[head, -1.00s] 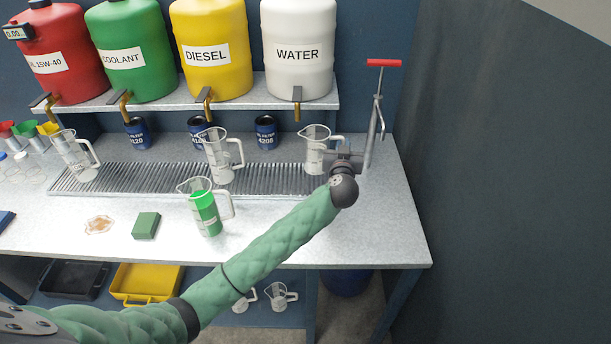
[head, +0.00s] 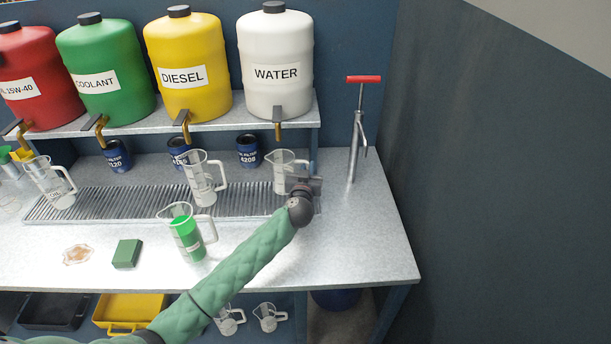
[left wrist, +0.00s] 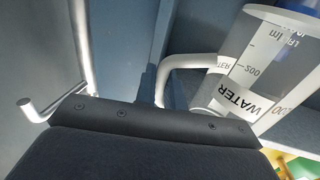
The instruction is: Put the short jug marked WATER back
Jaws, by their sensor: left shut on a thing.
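The short clear jug marked WATER (head: 281,174) is upright below the tap of the white WATER tank (head: 275,70), at the right end of the slatted drip grille (head: 130,204). It looks empty. My left gripper (head: 306,186) is at its right, shut on its handle. My right gripper is not in view.
A tall clear jug (head: 203,180) stands left on the grille. A jug of green liquid (head: 186,238) stands in front of it, near a green block (head: 127,253). A red-handled pump (head: 355,145) stands close at the right. The bench's right front (head: 360,250) is clear.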

